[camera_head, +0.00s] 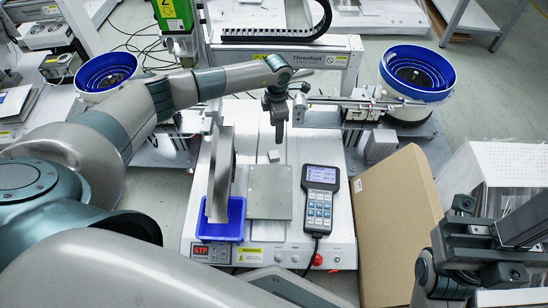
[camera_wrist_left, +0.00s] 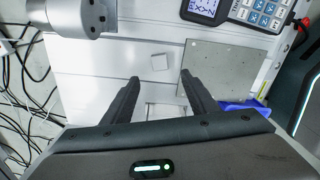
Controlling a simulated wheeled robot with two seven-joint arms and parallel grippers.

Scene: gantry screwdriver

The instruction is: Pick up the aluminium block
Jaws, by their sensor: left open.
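The aluminium block (camera_head: 274,156) is a small pale square piece lying on the white machine bed, just behind the flat grey metal plate (camera_head: 270,192). In the left wrist view the block (camera_wrist_left: 159,62) lies flat beyond the fingertips, roughly centred between them. My left gripper (camera_head: 279,140) hangs over the bed above and near the block, fingers pointing down. In the wrist view its two dark fingers (camera_wrist_left: 160,76) are spread apart with nothing between them. My right gripper (camera_head: 490,250) is at the lower right, away from the bed; its finger opening is unclear.
A blue bin (camera_head: 220,231) stands at the bed's front left, with an upright metal panel (camera_head: 221,175) above it. A handheld controller (camera_head: 320,198) lies right of the plate. The gantry (camera_head: 300,60) crosses behind. A cardboard box (camera_head: 395,220) stands at the right.

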